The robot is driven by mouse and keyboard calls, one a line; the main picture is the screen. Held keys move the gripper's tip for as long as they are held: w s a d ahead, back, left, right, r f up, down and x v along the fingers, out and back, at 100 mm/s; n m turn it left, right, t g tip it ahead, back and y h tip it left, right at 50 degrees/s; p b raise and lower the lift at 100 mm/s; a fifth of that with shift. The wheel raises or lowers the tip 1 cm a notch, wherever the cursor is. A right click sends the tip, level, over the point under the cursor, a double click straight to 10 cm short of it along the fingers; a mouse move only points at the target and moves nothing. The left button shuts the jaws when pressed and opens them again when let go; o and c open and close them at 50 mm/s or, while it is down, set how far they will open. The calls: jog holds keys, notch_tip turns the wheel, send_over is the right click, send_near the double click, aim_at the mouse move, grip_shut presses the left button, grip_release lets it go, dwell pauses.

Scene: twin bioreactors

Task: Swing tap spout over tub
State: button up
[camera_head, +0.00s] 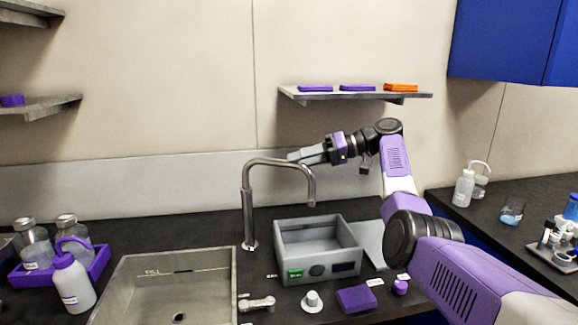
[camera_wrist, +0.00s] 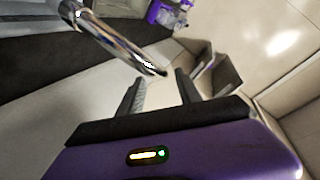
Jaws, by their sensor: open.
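My gripper (camera_head: 294,156) is open at the spout's upper bend, reaching in from the right. In the wrist view the shiny spout (camera_wrist: 112,40) runs down toward the gap between the open fingers of my gripper (camera_wrist: 160,78). Whether they touch it I cannot tell.
A sink (camera_head: 135,290) lies left of the tap. A small metal fitting (camera_head: 257,303), a grey knob (camera_head: 312,302) and a purple block (camera_head: 357,299) sit at the front. A wall shelf (camera_head: 355,95) hangs above my arm. Bottles (camera_head: 72,281) stand at far left.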

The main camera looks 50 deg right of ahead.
jog(key=shift+v, duration=1.9)
